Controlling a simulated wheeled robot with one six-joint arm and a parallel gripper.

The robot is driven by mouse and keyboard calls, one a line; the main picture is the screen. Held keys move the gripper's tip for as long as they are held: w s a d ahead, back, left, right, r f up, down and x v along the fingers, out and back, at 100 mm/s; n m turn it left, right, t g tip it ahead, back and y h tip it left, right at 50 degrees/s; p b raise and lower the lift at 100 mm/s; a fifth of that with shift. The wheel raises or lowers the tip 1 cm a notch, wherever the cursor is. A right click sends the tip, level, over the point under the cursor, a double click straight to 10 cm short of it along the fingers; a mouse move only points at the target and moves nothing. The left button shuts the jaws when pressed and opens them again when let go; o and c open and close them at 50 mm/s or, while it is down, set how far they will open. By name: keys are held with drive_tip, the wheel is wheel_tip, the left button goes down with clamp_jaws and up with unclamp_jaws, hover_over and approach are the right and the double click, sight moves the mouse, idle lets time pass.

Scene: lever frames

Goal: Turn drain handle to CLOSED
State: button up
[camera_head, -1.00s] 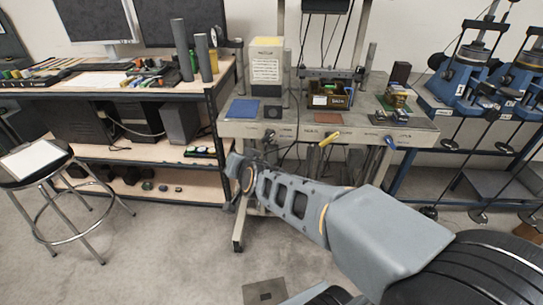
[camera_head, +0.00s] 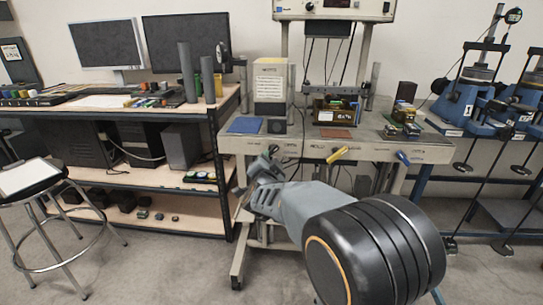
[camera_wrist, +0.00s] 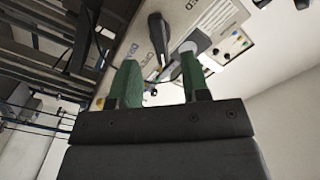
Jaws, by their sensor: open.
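The bench's front panel carries a dark handle close to my gripper, a yellow handle (camera_head: 338,154) and a blue handle (camera_head: 402,158). In the wrist view a black lever handle (camera_wrist: 157,33) stands out from a beige panel with printed words, one looking like CLOSED. My gripper (camera_head: 266,166) is at the left part of the bench front. In the wrist view its two green fingers (camera_wrist: 159,62) are open, with the black handle's lower end in the gap between them. Contact is not clear.
The bench top (camera_head: 300,146) holds a blue mat (camera_head: 245,125), a box (camera_head: 270,85) and a bin (camera_head: 337,110). A wooden shelf desk (camera_head: 150,175) stands left, with a stool (camera_head: 30,178) before it. Blue machines (camera_head: 465,100) stand right.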

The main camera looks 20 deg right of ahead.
sight(271, 153)
drive_tip(key=shift+x, duration=2.8)
drive_tip(key=c, duration=0.7)
